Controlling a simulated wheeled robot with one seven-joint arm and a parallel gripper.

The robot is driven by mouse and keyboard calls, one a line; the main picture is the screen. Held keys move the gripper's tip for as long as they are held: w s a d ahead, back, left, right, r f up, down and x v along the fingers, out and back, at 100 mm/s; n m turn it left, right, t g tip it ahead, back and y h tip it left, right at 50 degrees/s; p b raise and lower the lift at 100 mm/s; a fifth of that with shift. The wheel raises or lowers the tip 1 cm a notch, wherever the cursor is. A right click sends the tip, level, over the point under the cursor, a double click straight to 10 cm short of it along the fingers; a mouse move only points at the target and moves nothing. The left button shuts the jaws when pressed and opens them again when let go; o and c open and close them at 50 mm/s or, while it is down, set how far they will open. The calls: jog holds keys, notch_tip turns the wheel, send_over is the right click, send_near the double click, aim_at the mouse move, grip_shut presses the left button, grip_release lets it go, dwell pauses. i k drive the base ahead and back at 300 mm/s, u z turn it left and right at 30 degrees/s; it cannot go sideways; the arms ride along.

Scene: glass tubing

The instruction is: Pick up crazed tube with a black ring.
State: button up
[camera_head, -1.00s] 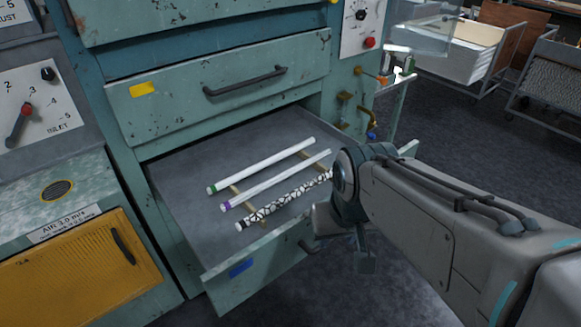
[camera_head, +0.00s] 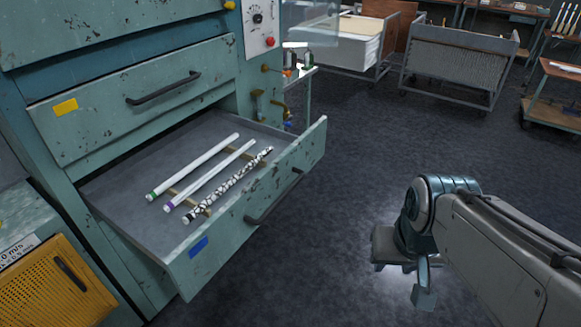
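The crazed tube with a black ring (camera_head: 230,184) lies in the open drawer (camera_head: 118,188). It is white with a dark crack pattern, and the black ring is near its lower-left end. It is the rightmost of three tubes, nearest the drawer front. A plain white tube with a purple ring (camera_head: 212,173) lies beside it, and one with a green ring (camera_head: 195,165) lies farther left. My gripper (camera_head: 410,284) hangs over the floor, right of the drawer and well apart from the tubes. Nothing shows held in it; its finger opening cannot be made out.
Wooden strips (camera_head: 205,210) lie under the tubes. The drawer front (camera_head: 255,212) has a handle and a blue label. A shut drawer (camera_head: 140,98) with a yellow label is above. Carts (camera_head: 455,62) stand at the back. The floor (camera_head: 345,170) between drawer and arm is clear.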

aim_at(191, 215)
jog(key=z, duration=0.4)
jog(key=k, duration=0.5)
jog(key=z, duration=0.4)
jog(key=i, duration=1.4)
jog(key=u, duration=0.95)
jog(key=i, duration=1.1)
jog(key=u, duration=1.6)
jog(key=i, duration=0.45)
jog(key=u, duration=0.4)
